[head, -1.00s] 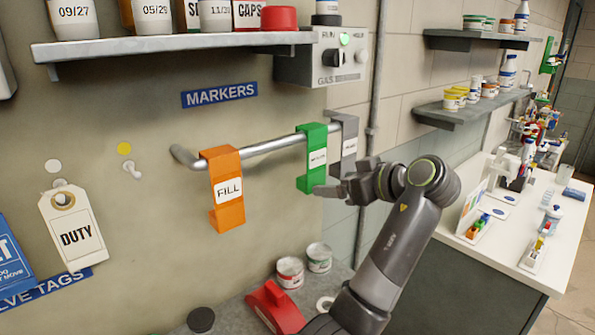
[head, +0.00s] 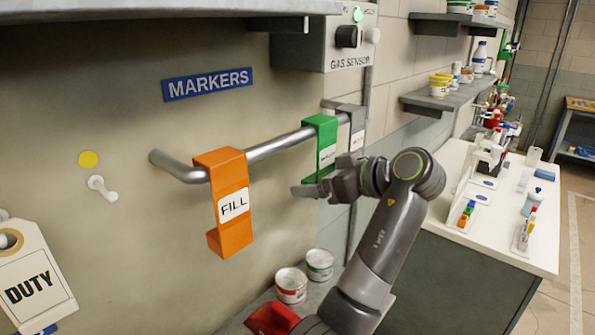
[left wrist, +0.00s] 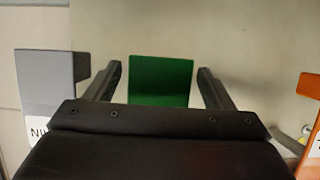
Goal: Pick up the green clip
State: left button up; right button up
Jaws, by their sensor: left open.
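The green clip (head: 320,150) hangs on the metal rail (head: 275,145) between an orange clip (head: 226,200) marked FILL and a grey clip (head: 354,125). My left gripper (head: 318,188) is at the lower end of the green clip and hides a little of it. In the left wrist view the open left gripper (left wrist: 158,84) has one finger on each side of the green clip (left wrist: 160,78), with a visible gap on both sides. The grey clip (left wrist: 52,85) is left of the fingers and the orange clip (left wrist: 310,110) is right. My right gripper is not in view.
A blue MARKERS sign (head: 207,85) is on the wall above the rail. A gas sensor box (head: 335,45) is above the green clip. Two small cans (head: 291,285) and a red object (head: 272,318) are below. A white-topped counter (head: 480,220) is at right.

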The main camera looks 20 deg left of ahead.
pick_arm(q)
jog(key=shift+v, duration=0.85)
jog(key=c, duration=0.3)
jog(key=shift+f, duration=0.15)
jog(key=shift+c, duration=1.1)
jog(key=shift+w, duration=0.1)
jog(key=shift+c, duration=1.3)
jog(key=shift+a+f, duration=0.1)
jog(key=shift+a, duration=0.1)
jog(key=shift+c, duration=1.5)
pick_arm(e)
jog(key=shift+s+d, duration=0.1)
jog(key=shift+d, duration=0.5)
